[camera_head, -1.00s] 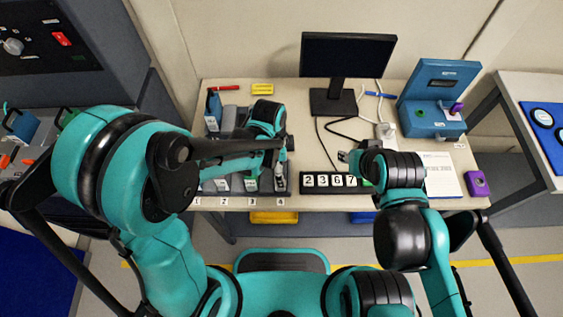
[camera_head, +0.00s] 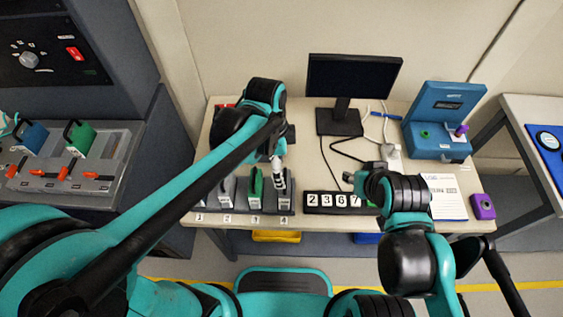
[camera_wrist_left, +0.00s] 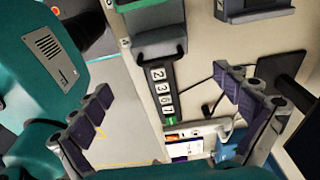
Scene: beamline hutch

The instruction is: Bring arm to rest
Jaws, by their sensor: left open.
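My left arm (camera_head: 170,195) reaches from the lower left across to the desk and bends above the numbered row. My left gripper (camera_head: 279,172) hangs near slot 4 in the head view, partly hidden by the arm. In the left wrist view its two dark padded fingers (camera_wrist_left: 168,108) are spread wide with nothing between them. My right arm (camera_head: 405,215) is folded at the front right of the desk. My right gripper (camera_head: 349,177) points left above the black strip of digits 2367 (camera_head: 332,200); its fingers are too small to read.
The desk holds a monitor (camera_head: 352,78), cables, a blue box (camera_head: 440,120), a paper sheet (camera_head: 446,198) and a purple block (camera_head: 483,206). A green-handled piece (camera_head: 254,187) stands in the numbered row. A grey panel with handled blocks (camera_head: 75,160) is at left.

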